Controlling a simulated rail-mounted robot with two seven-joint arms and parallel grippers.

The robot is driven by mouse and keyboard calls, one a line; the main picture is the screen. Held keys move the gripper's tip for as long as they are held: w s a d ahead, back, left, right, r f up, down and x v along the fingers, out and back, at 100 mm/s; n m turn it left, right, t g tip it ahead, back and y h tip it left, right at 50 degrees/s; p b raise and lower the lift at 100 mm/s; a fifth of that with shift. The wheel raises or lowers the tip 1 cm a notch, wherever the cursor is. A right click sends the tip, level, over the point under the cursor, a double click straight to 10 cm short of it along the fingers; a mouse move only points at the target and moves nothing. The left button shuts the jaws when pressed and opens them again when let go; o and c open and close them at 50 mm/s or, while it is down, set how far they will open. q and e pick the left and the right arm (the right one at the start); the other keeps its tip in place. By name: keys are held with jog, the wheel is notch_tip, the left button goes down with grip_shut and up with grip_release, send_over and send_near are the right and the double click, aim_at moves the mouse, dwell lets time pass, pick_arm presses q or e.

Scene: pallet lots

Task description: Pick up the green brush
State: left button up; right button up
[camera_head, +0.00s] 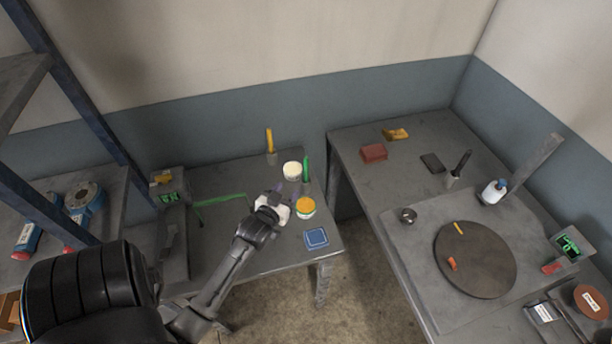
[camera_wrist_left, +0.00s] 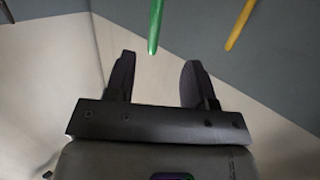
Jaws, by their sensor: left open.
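The green brush (camera_head: 307,168) stands upright on the far part of the left table. Its lower end is hard to make out near my gripper. My left gripper (camera_head: 291,189) is over that table, just in front of the brush. In the left wrist view my two dark fingers (camera_wrist_left: 160,75) are apart with nothing between them. The green brush (camera_wrist_left: 155,25) shows past the fingertips, between their lines and nearer the left finger. My right gripper is not in view.
A yellow brush (camera_head: 269,140) stands in a grey holder behind. A white tub (camera_head: 292,170) and a yellow-topped tub (camera_head: 305,207) are close to my gripper. A blue square (camera_head: 316,238) lies near the front edge. The right table (camera_head: 349,157) is across a gap.

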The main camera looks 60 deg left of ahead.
aim_at(305, 164)
pick_arm(q)
jog(key=shift+t, duration=0.9)
jog(key=w+a+r, duration=0.1)
jog(key=w, duration=0.1)
jog(key=w+a, duration=0.1)
jog(key=w, duration=0.2)
jog(key=w+a+r, duration=0.1)
jog(key=w+a, duration=0.1)
jog(key=w, duration=0.1)
jog(key=shift+r+b, duration=0.3)
jog(key=shift+r, duration=0.05)
jog(key=shift+a+f+b+x, duration=0.1)
jog(key=shift+b+x, duration=0.1)
jog(key=shift+x, duration=1.1)
jog(key=shift+a+f+b+x, duration=0.1)
jog(key=shift+f+b+x, duration=0.05)
jog(key=shift+x, duration=1.1)
jog(key=shift+s, duration=0.1)
jog(key=shift+c, duration=0.3)
grip_shut()
